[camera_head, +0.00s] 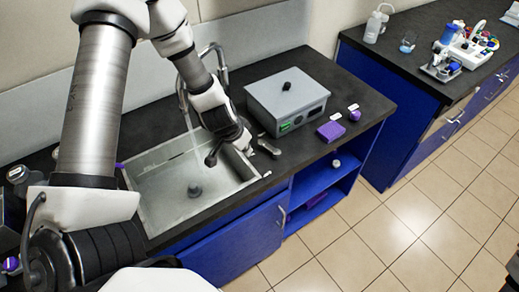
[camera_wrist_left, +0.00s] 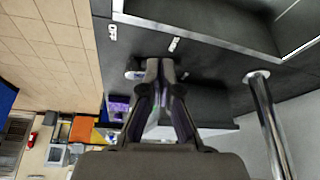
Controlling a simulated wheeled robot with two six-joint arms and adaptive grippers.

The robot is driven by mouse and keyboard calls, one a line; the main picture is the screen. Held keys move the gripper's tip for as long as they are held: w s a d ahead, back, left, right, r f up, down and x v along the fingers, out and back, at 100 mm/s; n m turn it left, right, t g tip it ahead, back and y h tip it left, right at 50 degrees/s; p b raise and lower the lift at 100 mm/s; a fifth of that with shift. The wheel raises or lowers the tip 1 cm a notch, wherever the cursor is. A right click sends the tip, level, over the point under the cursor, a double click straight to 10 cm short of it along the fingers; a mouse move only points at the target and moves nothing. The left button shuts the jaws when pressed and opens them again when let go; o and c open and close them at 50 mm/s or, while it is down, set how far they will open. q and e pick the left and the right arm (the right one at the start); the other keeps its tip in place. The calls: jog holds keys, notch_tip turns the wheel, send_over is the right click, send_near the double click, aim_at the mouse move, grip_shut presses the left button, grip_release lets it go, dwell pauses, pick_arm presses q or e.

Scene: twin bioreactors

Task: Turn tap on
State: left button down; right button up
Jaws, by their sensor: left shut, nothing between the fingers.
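The tap is a tall curved metal pipe (camera_head: 222,62) at the back edge of the sink (camera_head: 142,183). Its upright also shows in the wrist view (camera_wrist_left: 269,120), to the right of my gripper. A faint pale streak hangs below the spout; it looks like running water, but I cannot be sure. My left gripper (camera_head: 246,146) is shut and empty, low over the sink's right rim. Its fingertips (camera_wrist_left: 160,66) meet in the wrist view. A small grey lever-like piece (camera_head: 268,147) lies just right of the fingertips; I cannot tell whether they touch.
A grey box (camera_head: 283,92) with a black knob stands right of the sink. A purple block (camera_head: 331,131) lies near the counter's front edge. A second counter (camera_head: 410,85) with lab equipment stands at the back right. The tiled floor (camera_head: 400,215) is clear.

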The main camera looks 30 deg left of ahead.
aim_at(270, 150)
pick_arm(q)
jog(key=x, duration=0.1)
jog(key=b+x, duration=0.1)
jog(key=x, duration=0.1)
jog(key=b+x, duration=0.1)
jog(key=x, duration=0.1)
jog(key=shift+w+a+f, duration=0.1)
jog(key=shift+a+f, duration=0.15)
jog(key=shift+a, duration=0.15)
jog(key=w, duration=0.3)
jog(key=shift+d, duration=0.3)
jog(key=shift+w+d+r, duration=0.1)
jog(key=shift+w+d, duration=0.1)
jog(key=shift+w, duration=0.15)
jog(key=shift+w+a, duration=0.1)
jog(key=shift+w, duration=0.1)
pick_arm(e)
jog(key=f, duration=0.3)
jog(key=shift+w+a, duration=0.15)
jog(key=shift+a, duration=0.1)
pick_arm(q)
jog(key=shift+a, duration=0.1)
